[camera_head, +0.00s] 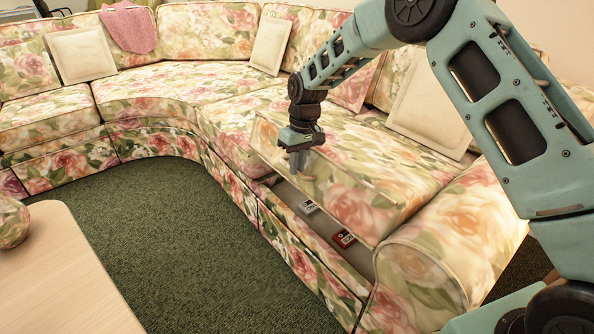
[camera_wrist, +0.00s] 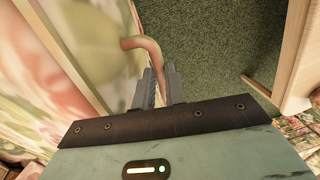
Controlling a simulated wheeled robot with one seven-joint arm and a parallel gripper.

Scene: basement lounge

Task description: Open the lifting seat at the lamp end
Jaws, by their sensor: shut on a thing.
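The lifting seat (camera_head: 365,170) is the floral cushion at the right end of the sofa, beside the rounded arm. It is tilted partly up, with a gap along its front edge showing the storage space below. My gripper (camera_head: 298,160) is at the seat's front left corner. In the wrist view my gripper (camera_wrist: 160,85) is shut on a curved pinkish pull loop (camera_wrist: 146,44) beside the floral seat (camera_wrist: 60,45). A white box (camera_head: 308,207) and a red box (camera_head: 343,238) lie in the open space. No lamp shows in either view.
A pale wooden table (camera_head: 75,275) stands at the lower left, with a floral round thing on it. Green carpet (camera_head: 165,225) is free between the table and sofa. Cream cushions (camera_head: 428,105) lean along the backrest, and a pink throw (camera_head: 129,28) hangs over it.

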